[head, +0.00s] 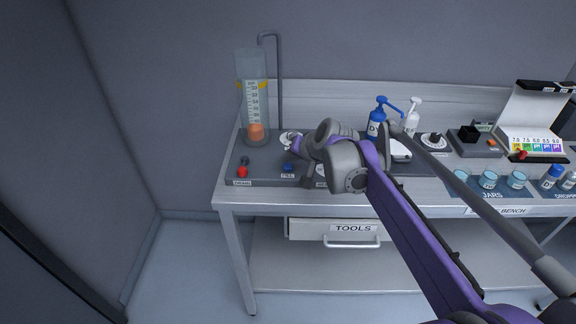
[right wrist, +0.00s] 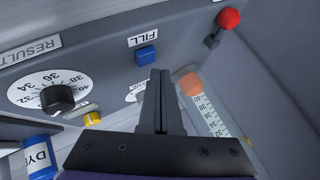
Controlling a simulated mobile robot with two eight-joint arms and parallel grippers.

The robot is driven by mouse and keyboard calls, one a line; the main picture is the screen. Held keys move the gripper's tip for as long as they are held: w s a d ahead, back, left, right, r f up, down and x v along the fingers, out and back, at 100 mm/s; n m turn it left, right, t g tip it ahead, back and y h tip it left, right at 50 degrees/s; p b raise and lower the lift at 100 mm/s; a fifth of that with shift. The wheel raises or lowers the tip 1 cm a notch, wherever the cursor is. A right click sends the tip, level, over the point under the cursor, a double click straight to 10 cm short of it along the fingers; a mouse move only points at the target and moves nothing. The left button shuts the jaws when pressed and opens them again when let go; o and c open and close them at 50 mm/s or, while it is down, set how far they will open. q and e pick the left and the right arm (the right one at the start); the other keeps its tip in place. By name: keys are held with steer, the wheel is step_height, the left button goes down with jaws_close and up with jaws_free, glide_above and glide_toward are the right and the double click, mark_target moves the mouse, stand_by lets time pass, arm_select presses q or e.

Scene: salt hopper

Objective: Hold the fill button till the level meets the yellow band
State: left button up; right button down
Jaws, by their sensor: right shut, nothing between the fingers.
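The clear level tube (head: 253,65) stands at the bench's left end, with a number scale inside and a yellow band (head: 240,85) high up. An orange float (head: 256,132) sits near the tube's bottom, far below the band; it also shows in the right wrist view (right wrist: 190,83). The blue fill button (head: 288,168) is on the panel in front of the tube, and shows beside its FILL label in the right wrist view (right wrist: 146,55). My right gripper (right wrist: 160,75) is shut and empty, its tips close to the button but apparently apart from it. My left gripper is not in view.
A red drain knob (head: 242,172) is left of the fill button. A numbered dial (right wrist: 57,97) and a yellow button (right wrist: 92,118) are nearby. A blue pump bottle (head: 377,122), jars (head: 488,180) and a colour chart (head: 537,145) stand to the right.

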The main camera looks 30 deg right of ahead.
steer(key=shift+f, duration=0.15)
steer(key=shift+f, duration=0.3)
steer(key=shift+f, duration=0.5)
stand_by(7.0)
